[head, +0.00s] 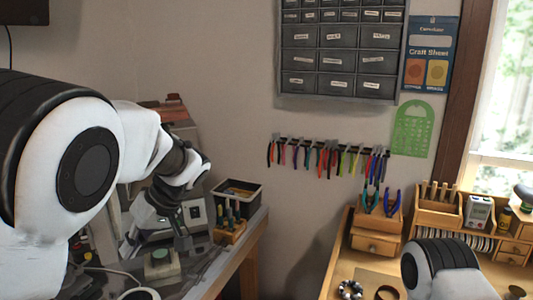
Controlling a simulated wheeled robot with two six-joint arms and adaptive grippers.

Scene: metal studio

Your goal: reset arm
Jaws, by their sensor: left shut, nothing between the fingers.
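My left arm reaches in from the left, its large white shoulder filling the left side of the head view. At the lower right only a white and black link of my right arm shows. The right gripper is out of the frame.
A black bin (240,188) and a wooden tool holder (229,233) stand on the left bench. A wooden desk at right holds a pliers stand (377,222) and an organizer (438,213). Pliers hang on a wall rack below a drawer cabinet (340,60). A gap separates both benches.

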